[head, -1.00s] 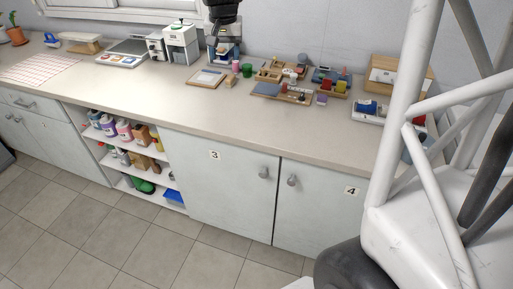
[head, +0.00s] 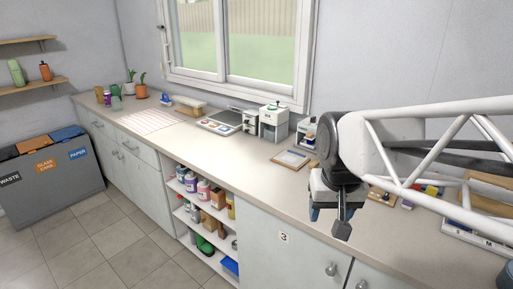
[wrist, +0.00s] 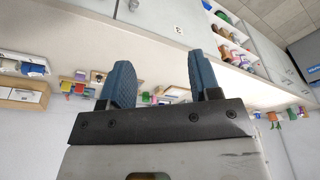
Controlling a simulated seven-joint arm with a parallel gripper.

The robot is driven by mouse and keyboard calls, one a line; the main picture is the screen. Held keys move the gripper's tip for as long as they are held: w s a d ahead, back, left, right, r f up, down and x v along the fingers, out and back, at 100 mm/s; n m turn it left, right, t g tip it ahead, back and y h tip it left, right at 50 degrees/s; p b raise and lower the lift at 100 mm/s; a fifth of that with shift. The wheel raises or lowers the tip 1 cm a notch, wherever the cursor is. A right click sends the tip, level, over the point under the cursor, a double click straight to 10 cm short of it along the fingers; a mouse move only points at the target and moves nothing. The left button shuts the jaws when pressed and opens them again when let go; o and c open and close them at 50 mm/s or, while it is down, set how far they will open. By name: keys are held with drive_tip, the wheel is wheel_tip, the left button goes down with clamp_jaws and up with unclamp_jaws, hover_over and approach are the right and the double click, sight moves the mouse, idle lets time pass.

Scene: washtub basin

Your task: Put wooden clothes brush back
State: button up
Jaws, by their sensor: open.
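My gripper (head: 329,215) hangs over the counter in the head view, in front of the right part of the worktop. In the wrist view my gripper (wrist: 159,68) shows two blue fingers spread apart with nothing between them. I cannot make out the wooden clothes brush for sure in either view. A light wooden, box-like item (head: 190,105) sits at the back of the counter, left of the grey tray; it is too small to tell what it is. My arm hides part of the counter's right side.
The long beige counter (head: 225,150) has clear room in its middle. A grey tray (head: 222,120), white machine (head: 273,122) and framed board (head: 292,158) stand along the back. Open shelves hold bottles (head: 203,190). Waste bins (head: 55,175) stand at the left.

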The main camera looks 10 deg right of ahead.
drive_tip(key=s+f+n, duration=0.1)
drive_tip(key=s+f, duration=0.2)
drive_tip(key=s, duration=0.5)
drive_tip(key=shift+a+f, duration=0.15)
drive_tip(key=shift+a, duration=0.3)
idle(0.8)
